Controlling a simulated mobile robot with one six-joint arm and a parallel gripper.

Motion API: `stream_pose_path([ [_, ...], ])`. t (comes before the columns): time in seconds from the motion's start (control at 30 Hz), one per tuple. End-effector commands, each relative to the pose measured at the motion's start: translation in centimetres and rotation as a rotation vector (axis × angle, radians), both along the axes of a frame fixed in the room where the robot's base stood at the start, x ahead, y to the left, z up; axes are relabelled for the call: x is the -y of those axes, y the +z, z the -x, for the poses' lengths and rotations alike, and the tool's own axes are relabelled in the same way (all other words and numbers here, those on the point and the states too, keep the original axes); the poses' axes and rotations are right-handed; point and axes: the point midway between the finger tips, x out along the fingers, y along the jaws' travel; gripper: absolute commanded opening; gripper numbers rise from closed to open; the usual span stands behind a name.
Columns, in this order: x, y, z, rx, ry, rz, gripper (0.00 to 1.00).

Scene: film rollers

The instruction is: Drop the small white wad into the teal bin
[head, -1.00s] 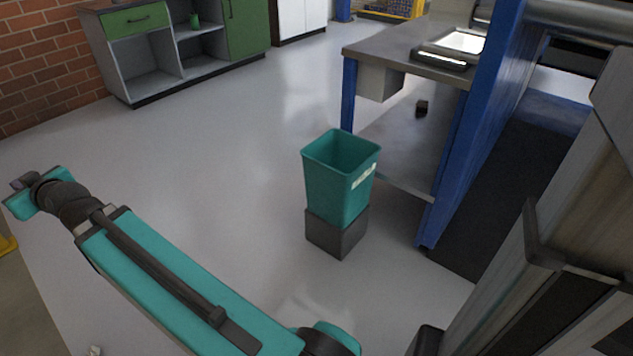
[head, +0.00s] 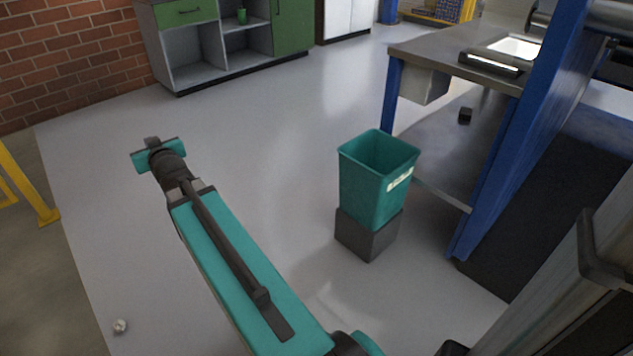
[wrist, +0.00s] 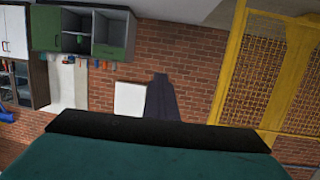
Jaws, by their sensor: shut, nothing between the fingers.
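The small white wad (head: 120,326) lies on the grey floor at the lower left of the head view, left of my arm. The teal bin (head: 372,190) stands upright on a dark grey block right of centre; its open top faces up and the inside that shows looks empty. My gripper (head: 152,143) is at the far end of my outstretched teal arm, in the air, well away from both the wad and the bin. It is shut and empty. In the wrist view its black and teal front (wrist: 160,128) fills the bottom; neither wad nor bin shows there.
A metal bench (head: 440,56) with blue legs stands right of the bin. A green and grey cabinet (head: 205,48) stands at the back by a brick wall. A yellow rail (head: 28,190) is at the left edge. The floor between wad and bin is clear, under my arm.

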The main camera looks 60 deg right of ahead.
Motion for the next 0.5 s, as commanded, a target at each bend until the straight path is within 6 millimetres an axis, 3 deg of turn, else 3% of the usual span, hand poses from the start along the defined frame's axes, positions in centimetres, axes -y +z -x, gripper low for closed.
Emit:
stream_pose_path([
  [0.1,3.3,-1.2,0.9,-0.002,-0.065,0.001,0.0],
  [0.5,12.6,-3.6,4.4,-0.002,-0.263,0.001,0.0],
])
